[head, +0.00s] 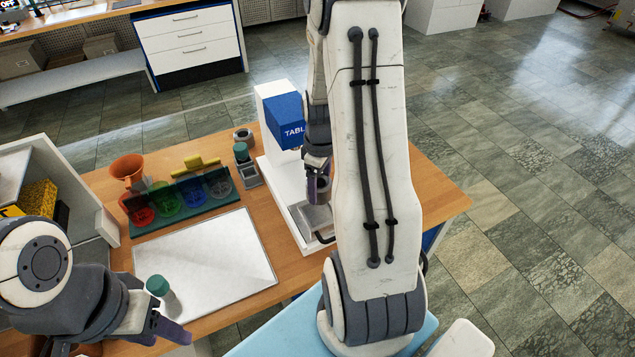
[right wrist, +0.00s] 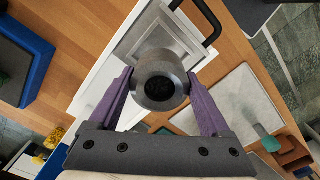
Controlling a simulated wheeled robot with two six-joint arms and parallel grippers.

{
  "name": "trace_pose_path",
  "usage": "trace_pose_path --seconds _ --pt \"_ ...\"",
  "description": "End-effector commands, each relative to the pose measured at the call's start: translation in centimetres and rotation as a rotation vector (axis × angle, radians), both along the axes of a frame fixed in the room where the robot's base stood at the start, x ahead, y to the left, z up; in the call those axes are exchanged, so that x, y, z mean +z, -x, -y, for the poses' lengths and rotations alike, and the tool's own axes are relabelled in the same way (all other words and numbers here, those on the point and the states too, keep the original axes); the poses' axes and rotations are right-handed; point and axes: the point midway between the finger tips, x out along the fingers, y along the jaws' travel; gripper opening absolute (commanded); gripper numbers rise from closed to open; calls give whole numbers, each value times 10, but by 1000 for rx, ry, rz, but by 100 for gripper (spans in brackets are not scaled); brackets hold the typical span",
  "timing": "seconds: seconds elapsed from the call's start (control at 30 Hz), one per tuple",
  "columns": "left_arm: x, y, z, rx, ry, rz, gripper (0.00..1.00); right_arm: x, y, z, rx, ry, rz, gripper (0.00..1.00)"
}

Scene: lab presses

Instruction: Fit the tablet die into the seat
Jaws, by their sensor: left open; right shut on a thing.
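The tablet die, a grey metal cylinder with a dark round bore, sits between the purple fingers of my right gripper (right wrist: 163,103). The die shows in the right wrist view (right wrist: 158,62) and partly in the head view (head: 322,187). The press (head: 285,118) is white with a blue front panel. Its grey square seat plate (right wrist: 143,34) lies behind the die in the right wrist view and just below it in the head view (head: 320,217). The die hides the plate's middle; I cannot tell the exact gap. My left gripper (head: 160,324) is open at the table's front left.
A teal-capped bottle (head: 158,286) stands beside my left gripper. A white mat (head: 205,262) lies left of the press. Behind it are a rack of coloured discs (head: 180,195), an orange funnel (head: 127,170) and another teal-capped container (head: 241,152). A black handle (right wrist: 206,18) borders the seat plate.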

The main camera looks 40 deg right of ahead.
Motion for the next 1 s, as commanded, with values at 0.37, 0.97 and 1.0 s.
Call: trace_pose_path --seconds 0.37,0.97,1.0 --pt "-7 0 0 0 0 0 50 -12 0 -1 2 0 0 0" --pt "-41 0 0 -2 0 0 50 -57 -1 -1 3 1 1 0" --pt "-41 0 0 -2 0 0 50 -58 -1 -1 3 1 1 0"
